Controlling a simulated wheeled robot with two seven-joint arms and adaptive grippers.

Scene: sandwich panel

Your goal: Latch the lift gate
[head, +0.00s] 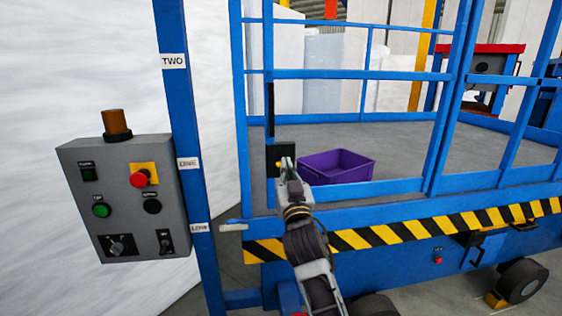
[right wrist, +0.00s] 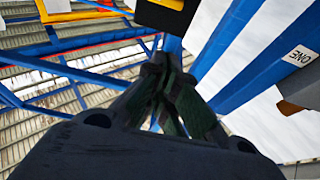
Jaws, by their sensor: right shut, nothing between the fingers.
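The lift gate (head: 350,74) is a blue rail frame on the platform of the lift, in the head view. A black latch plate (head: 272,153) with a small yellow part sits low at its left side. My right gripper (head: 287,163) is in front of this plate and hides part of it. I cannot tell whether it touches. In the right wrist view its fingers (right wrist: 172,65) are closed together and empty. A black block with a yellow edge (right wrist: 165,14) shows just beyond the fingertips. My left gripper is not in view.
A grey control box (head: 125,205) with buttons hangs on a blue post (head: 177,105) at the left. A purple crate (head: 338,167) rests on the platform floor behind the gate. A striped black-and-yellow edge (head: 400,230) runs along the platform front.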

